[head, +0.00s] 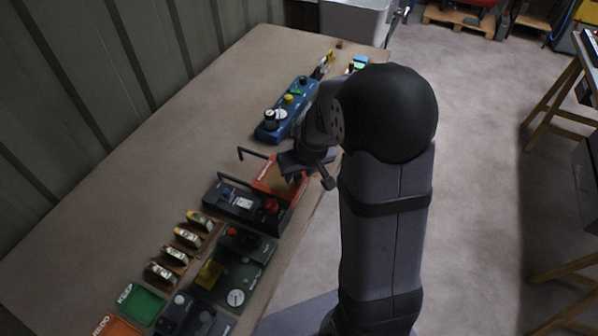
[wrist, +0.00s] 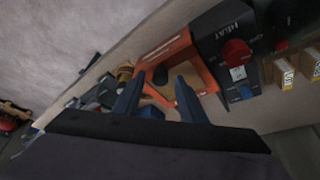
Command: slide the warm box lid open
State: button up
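A dark box marked HEAT (wrist: 226,45) with a red knob shows at the upper right of the wrist view. The dark box (head: 232,204) also shows in the head view, left of my gripper. An orange frame or box (head: 268,186) adjoins it; in the wrist view the orange part (wrist: 152,55) surrounds a tan area. I cannot tell which part is the warm box lid. My gripper (wrist: 160,78) has its two fingers apart with nothing clearly between them, over the orange part. In the head view my gripper (head: 303,168) is partly hidden by my arm.
A blue unit with knobs (head: 286,113) stands beyond the gripper. A dark green panel (head: 238,268), several small labelled blocks (head: 188,238) and a green KEEP tray (head: 141,303) lie nearer. A thin black hooked bar (head: 252,153) rises beside the orange part. The table (head: 150,165) is clear toward the wall.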

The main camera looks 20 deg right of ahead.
jog(key=shift+f, duration=0.1)
jog(key=shift+c, duration=0.7)
grip_shut()
jog(key=shift+w+a+p, duration=0.25)
jog(key=shift+a+p, duration=0.05)
jog(key=shift+p, duration=0.15)
jog(key=p, duration=0.4)
send_over(262, 171)
jog(key=shift+o, duration=0.7)
grip_release()
jog(key=shift+s, duration=0.1)
jog(key=b+v, duration=0.2)
jog(key=v, duration=0.5)
jog(key=shift+r, duration=0.2)
